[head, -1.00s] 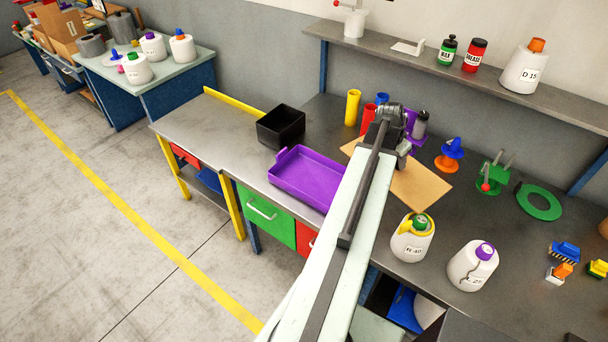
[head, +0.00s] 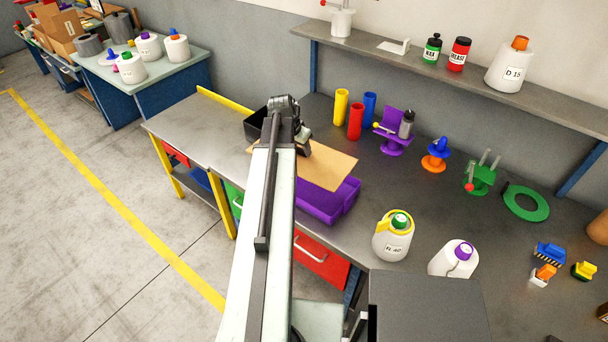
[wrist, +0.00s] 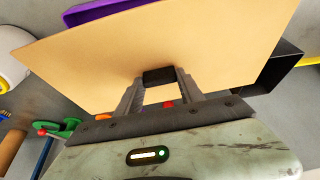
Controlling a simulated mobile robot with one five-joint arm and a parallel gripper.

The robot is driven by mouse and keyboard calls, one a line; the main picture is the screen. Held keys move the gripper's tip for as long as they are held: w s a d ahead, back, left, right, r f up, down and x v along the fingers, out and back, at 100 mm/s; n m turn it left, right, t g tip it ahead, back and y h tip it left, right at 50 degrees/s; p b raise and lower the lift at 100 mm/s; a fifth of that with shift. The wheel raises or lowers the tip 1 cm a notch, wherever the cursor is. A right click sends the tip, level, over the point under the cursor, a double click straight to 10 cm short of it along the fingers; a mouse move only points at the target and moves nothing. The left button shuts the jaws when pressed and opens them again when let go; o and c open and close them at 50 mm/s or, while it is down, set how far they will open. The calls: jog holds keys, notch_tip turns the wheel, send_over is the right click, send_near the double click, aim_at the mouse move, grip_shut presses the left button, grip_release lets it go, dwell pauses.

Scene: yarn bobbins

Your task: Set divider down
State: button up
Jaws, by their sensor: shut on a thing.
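The divider is a flat tan sheet (head: 328,170), also large in the wrist view (wrist: 190,50). In the head view the sheet hangs over part of the purple tray (head: 335,205) and reaches near the black bin (head: 254,124). Whether the sheet touches either one is hidden by my arm and the sheet itself.
Yellow, red and blue tubes (head: 355,122) and a purple stand (head: 393,143) are behind the sheet. The bench top at left (head: 190,120) is bare.

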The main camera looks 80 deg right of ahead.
jog(key=b, duration=0.8)
send_over(307, 182)
jog(key=a, duration=0.2)
notch_tip(307, 182, down, 9)
jog(key=shift+m, duration=0.5)
jog(key=f+b, duration=0.6)
jog(key=w+f+b, duration=0.1)
jog(key=f+b, duration=0.3)
jog(key=shift+d+f, duration=0.1)
jog(key=shift+r, duration=0.25)
jog(key=shift+f, duration=0.2)
jog(key=o, duration=1.4)
